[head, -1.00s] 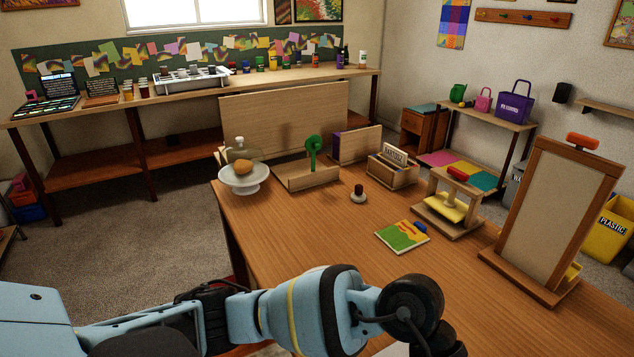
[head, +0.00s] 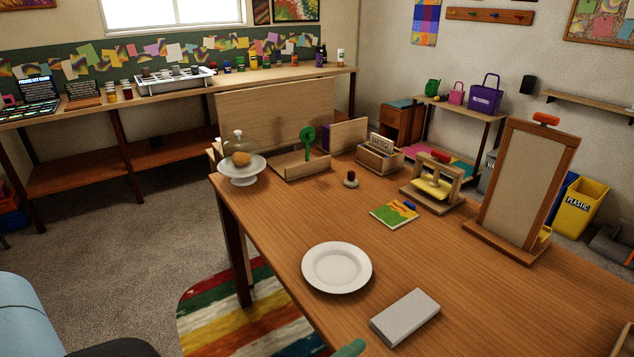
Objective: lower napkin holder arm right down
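A low wooden tray (head: 290,170) stands at the far left part of the table. A green arm (head: 307,148) with a round ring-shaped top stands upright at its right side, raised above the tray. It looks like the napkin holder with its arm up, but I cannot see whether napkins lie inside. Neither gripper is in view. Only a blue part of my own arm shows in the lower left corner, well away from the tray.
A glass-domed stand (head: 242,170) is left of the tray, a labelled wooden box (head: 380,158) right of it. A dark-knobbed piece (head: 351,180), wooden press (head: 433,183), colourful booklet (head: 394,214), white plate (head: 337,268) and grey block (head: 405,317) are nearer. Table between them is clear.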

